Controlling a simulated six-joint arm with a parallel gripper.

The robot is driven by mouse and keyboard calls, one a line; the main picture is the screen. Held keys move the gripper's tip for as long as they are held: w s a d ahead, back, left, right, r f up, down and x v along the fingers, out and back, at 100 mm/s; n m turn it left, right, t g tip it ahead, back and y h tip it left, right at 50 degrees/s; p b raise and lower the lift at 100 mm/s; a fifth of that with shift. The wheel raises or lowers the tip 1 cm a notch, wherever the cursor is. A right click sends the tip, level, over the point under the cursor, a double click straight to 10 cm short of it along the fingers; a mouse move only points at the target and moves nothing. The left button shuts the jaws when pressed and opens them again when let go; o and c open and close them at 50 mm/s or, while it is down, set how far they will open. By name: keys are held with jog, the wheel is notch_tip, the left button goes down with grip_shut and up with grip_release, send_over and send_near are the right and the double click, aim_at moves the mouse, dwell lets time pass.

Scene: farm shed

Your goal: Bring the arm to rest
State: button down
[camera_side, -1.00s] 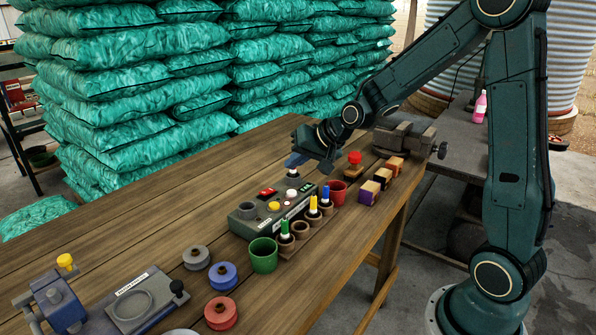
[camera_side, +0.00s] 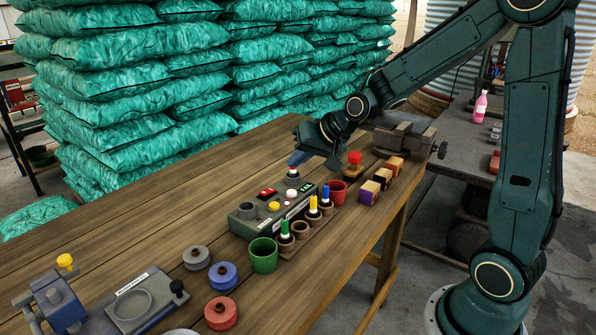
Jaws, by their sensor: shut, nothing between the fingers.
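My gripper (camera_side: 297,160) is at the end of my dark teal arm, above the far half of the wooden workbench (camera_side: 180,205). It points down and to the left, with its fingers shut and nothing seen between them. A white-topped object (camera_side: 292,175) shows just below the fingertips; I cannot tell whether they touch it. The arm reaches in from the right side of the view.
Near the gripper stand a grey button box (camera_side: 250,228), a red-knobbed stamp (camera_side: 354,167), a red cup (camera_side: 338,192) and a vise (camera_side: 405,140). A green cup (camera_side: 264,255) and several spools (camera_side: 222,275) lie nearer. The bench's left middle is clear.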

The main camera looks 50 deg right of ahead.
jog(key=s+a+r+n+g, duration=0.1)
jog(key=s+a+r+n, duration=0.2)
jog(key=s, duration=1)
jog(key=s+a+r+n+g+h, duration=0.1)
jog(key=s+a+r+n+g, duration=0.1)
jog(key=s, duration=1.1)
jog(key=shift+a+r+n, duration=0.9)
jog(key=shift+a+r, duration=0.05)
